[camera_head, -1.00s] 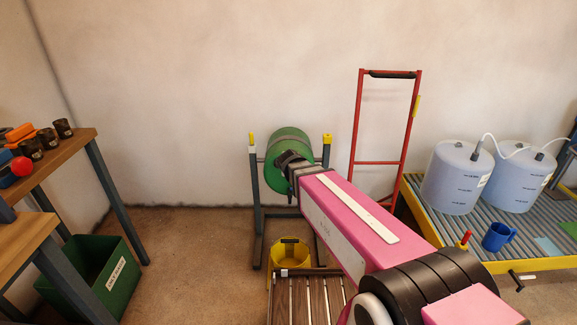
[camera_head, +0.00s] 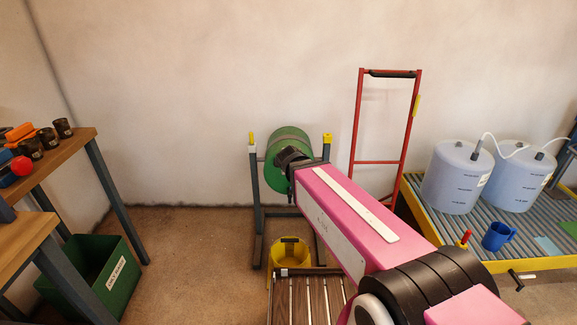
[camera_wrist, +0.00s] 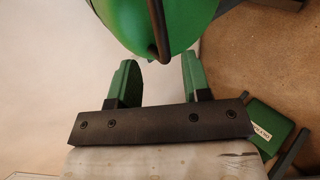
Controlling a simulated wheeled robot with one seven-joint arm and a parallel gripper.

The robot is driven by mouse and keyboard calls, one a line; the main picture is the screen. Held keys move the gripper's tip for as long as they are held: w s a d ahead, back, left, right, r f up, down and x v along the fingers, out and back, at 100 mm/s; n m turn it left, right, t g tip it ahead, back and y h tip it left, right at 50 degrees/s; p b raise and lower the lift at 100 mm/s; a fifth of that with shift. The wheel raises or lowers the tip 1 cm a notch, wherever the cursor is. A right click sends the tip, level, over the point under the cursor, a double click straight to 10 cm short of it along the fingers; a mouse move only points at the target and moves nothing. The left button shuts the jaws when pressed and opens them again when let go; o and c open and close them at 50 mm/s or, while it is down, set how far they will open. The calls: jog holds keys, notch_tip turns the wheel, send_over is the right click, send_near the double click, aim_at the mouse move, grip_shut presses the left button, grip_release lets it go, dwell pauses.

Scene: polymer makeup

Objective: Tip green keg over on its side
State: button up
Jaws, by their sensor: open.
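The green keg (camera_head: 284,142) hangs tilted between the two posts of a dark stand (camera_head: 257,200) near the back wall. My gripper (camera_head: 291,157) is in front of the keg in the head view and covers part of its near end. The wrist view shows the keg (camera_wrist: 190,22) at the top, with a dark curved bar (camera_wrist: 158,32) running down over it. I cannot tell whether the fingers touch the keg.
A yellow bucket (camera_head: 289,254) stands below the keg, by a slatted surface (camera_head: 305,300). A red hand truck (camera_head: 354,130) leans at the wall right of the stand. White drums (camera_head: 455,180) stand on a roller conveyor. A green bin (camera_head: 118,275) and wooden table are at left.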

jog(key=v, duration=0.3)
jog(key=shift+s+r, duration=0.25)
jog(key=shift+s, duration=0.05)
jog(key=s+d+f+m+g, duration=0.5)
jog(key=d+f+m, duration=0.2)
jog(key=d+m, duration=0.2)
jog(key=s+d+f+m+g, duration=0.5)
jog(key=d+f+m, duration=0.3)
jog(key=d+m, duration=0.1)
jog(key=shift+s+d+f, duration=0.25)
jog(key=shift+d+f, duration=0.1)
